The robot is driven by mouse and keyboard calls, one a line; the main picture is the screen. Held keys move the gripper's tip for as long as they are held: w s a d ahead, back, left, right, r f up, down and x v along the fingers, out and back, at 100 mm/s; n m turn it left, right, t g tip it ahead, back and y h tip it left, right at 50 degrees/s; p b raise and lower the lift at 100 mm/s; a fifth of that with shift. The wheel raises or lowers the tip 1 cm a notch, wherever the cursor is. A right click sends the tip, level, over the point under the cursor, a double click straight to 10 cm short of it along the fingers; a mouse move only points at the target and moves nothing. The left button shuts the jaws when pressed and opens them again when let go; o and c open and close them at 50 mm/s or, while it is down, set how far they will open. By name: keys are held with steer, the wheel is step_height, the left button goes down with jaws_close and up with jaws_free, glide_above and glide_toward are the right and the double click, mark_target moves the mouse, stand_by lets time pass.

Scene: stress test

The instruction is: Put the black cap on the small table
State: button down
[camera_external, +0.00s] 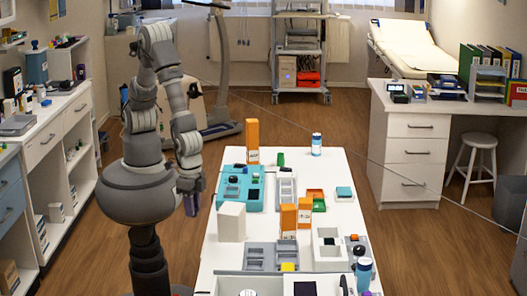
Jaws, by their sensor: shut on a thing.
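My gripper (190,192) hangs at the end of my bent arm, to the left of the long white table (222,262) and apart from it. It points down and is shut on a small dark object (191,208). The object is too small and too dark to tell whether it is the black cap. Small black round things also show on the table, one at the front right (359,250) and one on the teal tray (255,169). I cannot tell which table the task calls small.
The white table holds orange boxes (304,212), a white box (232,222), grey trays (286,191) and blue bottles (316,144). Shelves (62,140) stand at the left, a white desk (412,155) and stool (471,160) at the right. Wooden floor is free around the table.

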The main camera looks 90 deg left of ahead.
steer(key=b, duration=0.3)
glide_above(222, 251)
steer(key=shift+d+f, duration=0.1)
steer(key=shift+f, duration=0.75)
steer(key=shift+f+b, duration=0.7)
steer(key=shift+f, duration=0.95)
steer(key=shift+f, duration=0.15)
steer(key=c, duration=0.9)
jaws_free()
step_height(222, 251, up, 12)
steer(key=p, duration=0.3)
steer(key=shift+r+p, duration=0.2)
steer(key=shift+p, duration=0.1)
